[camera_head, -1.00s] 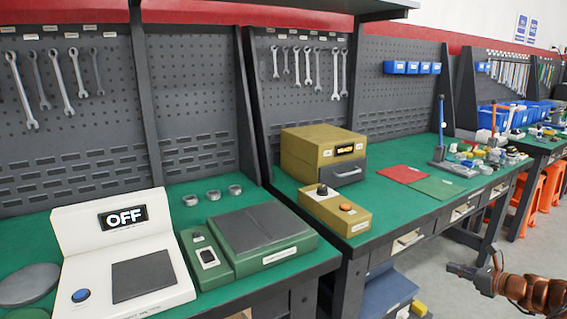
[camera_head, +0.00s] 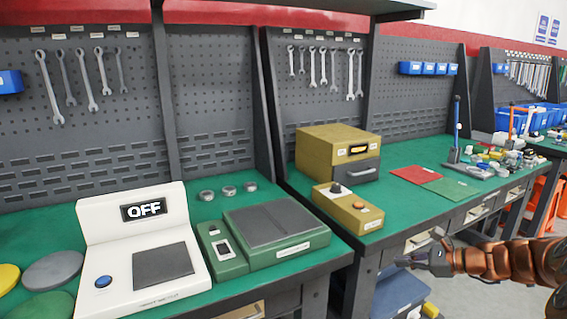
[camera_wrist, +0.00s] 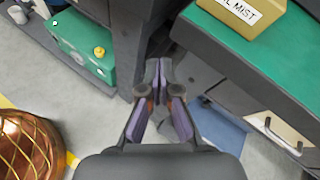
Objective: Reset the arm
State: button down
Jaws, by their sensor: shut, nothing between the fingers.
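My arm reaches in from the right edge of the head view, its copper links roughly level. My gripper (camera_head: 408,262) is at its left end, out in front of the bench edge and below the yellow control box. In the wrist view my gripper (camera_wrist: 160,75) is shut, its fingertips together with nothing between them. Behind it are the dark bench leg and the grey floor. My gripper touches nothing that I can see.
The green bench carries a white device reading OFF (camera_head: 142,245), a green scale (camera_head: 275,235), a yellow control box (camera_head: 347,208) and a yellow drawer unit (camera_head: 318,153). A blue bin (camera_head: 392,296) sits below. Open floor (camera_head: 480,290) lies to the right.

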jog(key=s+a+r+n+g+h, duration=0.3)
jog(key=s+a+n+g, duration=0.7)
jog(key=s+a, duration=1.05)
jog(key=s+d+f+n+h, duration=0.15)
jog(key=s+n, duration=0.25)
jog(key=s, duration=0.4)
jog(key=s+d+f+n+h, duration=0.1)
jog(key=s+d+n+h, duration=0.2)
jog(key=s, duration=0.4)
jog(key=s+d+f+n+h, duration=0.1)
jog(key=s+n+h, duration=0.2)
jog(key=s+n, duration=0.35)
notch_tip(320, 180, up, 19)
jog(key=s+m+p, duration=0.1)
jog(key=p, duration=1.7)
jog(key=shift+s+d+r+m, duration=0.15)
jog(key=shift+s+d+m, duration=0.1)
jog(key=shift+s+m, duration=0.15)
